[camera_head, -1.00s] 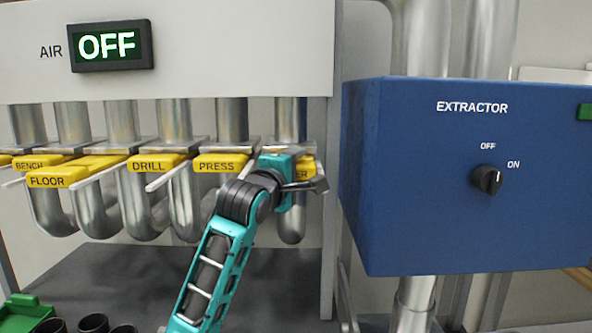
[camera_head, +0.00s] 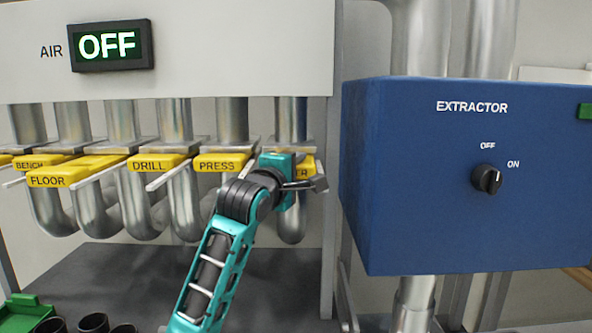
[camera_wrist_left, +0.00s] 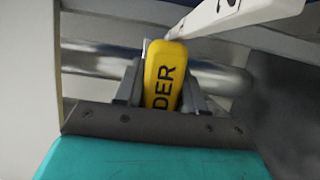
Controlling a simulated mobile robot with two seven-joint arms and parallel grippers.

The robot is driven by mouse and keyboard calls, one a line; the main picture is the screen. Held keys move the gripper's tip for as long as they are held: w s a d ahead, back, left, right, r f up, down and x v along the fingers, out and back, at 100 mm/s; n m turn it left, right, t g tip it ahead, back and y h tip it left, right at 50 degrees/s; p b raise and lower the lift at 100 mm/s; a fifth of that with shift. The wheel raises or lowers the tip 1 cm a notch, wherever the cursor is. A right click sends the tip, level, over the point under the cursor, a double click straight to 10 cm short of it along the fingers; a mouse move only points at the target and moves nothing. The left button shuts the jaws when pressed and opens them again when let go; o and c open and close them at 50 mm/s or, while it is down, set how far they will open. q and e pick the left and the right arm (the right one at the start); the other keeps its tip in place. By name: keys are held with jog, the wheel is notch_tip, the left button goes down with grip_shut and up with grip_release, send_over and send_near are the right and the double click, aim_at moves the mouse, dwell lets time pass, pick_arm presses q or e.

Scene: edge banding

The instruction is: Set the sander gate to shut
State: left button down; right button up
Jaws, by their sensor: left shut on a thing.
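The sander gate's yellow tab (camera_head: 304,169) is the rightmost in the row of gates in the head view. My left gripper (camera_head: 296,172) covers most of it, leaving only the end of its label showing. In the left wrist view, the yellow sander tab (camera_wrist_left: 163,77) with the letters "DER" stands between the two grey fingers of my left gripper (camera_wrist_left: 161,92), which is shut on it. How far the gate is slid in is hard to tell behind the gripper. My right gripper is not in view.
Yellow gate tabs for press (camera_head: 219,163), drill (camera_head: 155,163), floor (camera_head: 75,175) and bench (camera_head: 27,163) line up to the left. A blue extractor box (camera_head: 430,180) stands close on the right. The air display (camera_head: 110,46) reads OFF.

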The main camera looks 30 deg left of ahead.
pick_arm(q)
jog(key=shift+w+a, duration=0.4)
jog(key=shift+w, duration=0.2)
jog(key=shift+w+a, duration=0.35)
jog(key=shift+w, duration=0.25)
jog(key=c, duration=0.8)
grip_release()
jog(key=shift+o, duration=0.2)
jog(key=shift+s+d, duration=0.1)
jog(key=shift+s, duration=0.05)
